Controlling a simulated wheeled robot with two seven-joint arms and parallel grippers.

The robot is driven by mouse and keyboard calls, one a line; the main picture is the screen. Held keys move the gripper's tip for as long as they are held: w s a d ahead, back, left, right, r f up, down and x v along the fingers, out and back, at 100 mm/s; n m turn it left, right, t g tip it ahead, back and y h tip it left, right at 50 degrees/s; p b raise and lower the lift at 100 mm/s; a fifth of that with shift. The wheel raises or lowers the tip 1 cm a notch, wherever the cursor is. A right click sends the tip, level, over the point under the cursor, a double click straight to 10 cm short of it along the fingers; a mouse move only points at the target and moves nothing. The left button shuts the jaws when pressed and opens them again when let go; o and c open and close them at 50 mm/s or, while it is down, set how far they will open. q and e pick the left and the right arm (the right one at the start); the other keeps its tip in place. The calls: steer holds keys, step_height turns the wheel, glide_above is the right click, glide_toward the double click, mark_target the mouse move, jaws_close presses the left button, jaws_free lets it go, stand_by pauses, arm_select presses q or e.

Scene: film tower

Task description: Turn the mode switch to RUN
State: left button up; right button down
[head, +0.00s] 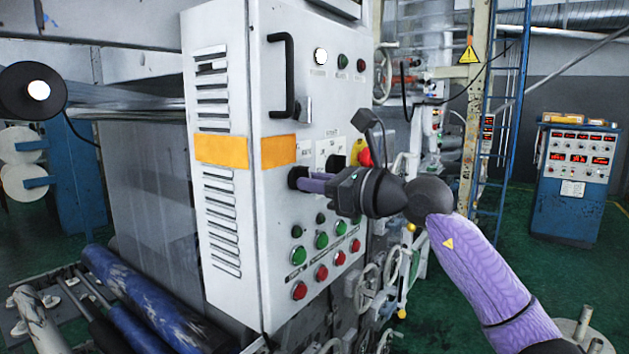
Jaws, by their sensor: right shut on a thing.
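The mode switch (294,174) is a dark knob on the front of the light grey control cabinet, just below and right of an orange band. My right gripper (307,183) reaches it from the right and is shut on it. The fingers cover much of the knob, so I cannot tell which position it points to. A small white label (305,151) sits above it, too small to read. My left gripper is not in view.
The cabinet (222,40) has a black door handle (289,75) above. A second dark knob (336,161) and a red button (365,157) are close to my right wrist. Green buttons (298,255) and red buttons (300,290) sit below. Handwheels (367,287) stand at the cabinet's right.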

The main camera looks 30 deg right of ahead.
steer(key=m+p, duration=0.2)
steer(key=m, duration=0.9)
steer(key=shift+m, duration=0.3)
stand_by(0.4)
steer(key=c, duration=0.7)
jaws_free()
